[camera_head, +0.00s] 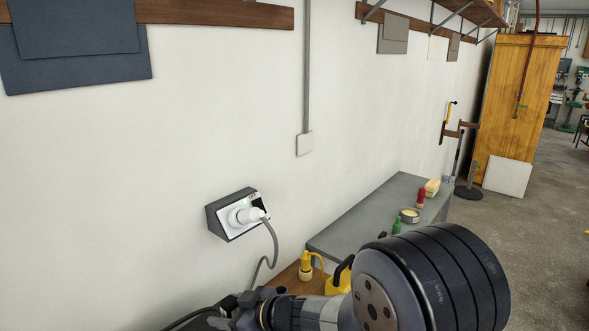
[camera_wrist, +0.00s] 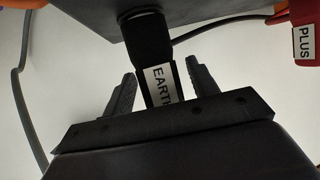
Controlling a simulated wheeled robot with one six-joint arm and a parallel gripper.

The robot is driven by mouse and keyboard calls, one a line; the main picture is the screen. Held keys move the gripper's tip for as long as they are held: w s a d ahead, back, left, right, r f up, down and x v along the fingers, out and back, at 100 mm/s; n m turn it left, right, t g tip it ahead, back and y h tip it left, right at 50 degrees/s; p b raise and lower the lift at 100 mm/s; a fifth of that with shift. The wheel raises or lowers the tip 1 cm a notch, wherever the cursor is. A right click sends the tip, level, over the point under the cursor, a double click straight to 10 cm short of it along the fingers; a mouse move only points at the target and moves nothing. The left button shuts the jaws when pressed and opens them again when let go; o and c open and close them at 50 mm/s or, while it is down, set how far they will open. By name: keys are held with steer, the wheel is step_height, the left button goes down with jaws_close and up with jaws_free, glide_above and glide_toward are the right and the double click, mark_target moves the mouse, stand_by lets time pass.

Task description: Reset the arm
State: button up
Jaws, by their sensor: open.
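In the wrist view my gripper (camera_wrist: 160,85) is open. Its two dark fingers stand on either side of a black connector with a white label reading "EARTH" (camera_wrist: 158,86). Gaps show between the fingers and the connector. The connector's upper end meets the underside of a dark grey box (camera_wrist: 215,18). In the head view my arm reaches in from the bottom right toward the lower middle. The fingers and the connector cannot be made out clearly there.
A red piece labelled "PLUS" (camera_wrist: 304,42) is right of the gripper. A grey cable (camera_wrist: 22,90) hangs at left. A grey bench (camera_head: 372,212) holds a green bottle (camera_head: 397,226) and a round tin (camera_head: 409,215).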

mark_target(224, 299)
steer(key=r+p, duration=0.2)
steer(key=r, duration=0.1)
steer(key=r+p, duration=0.1)
steer(key=shift+w+a+r, duration=0.15)
steer(key=shift+a+r, duration=0.15)
steer(key=shift+f+b, duration=0.3)
steer(key=shift+b, duration=0.4)
steer(key=shift+r, duration=0.15)
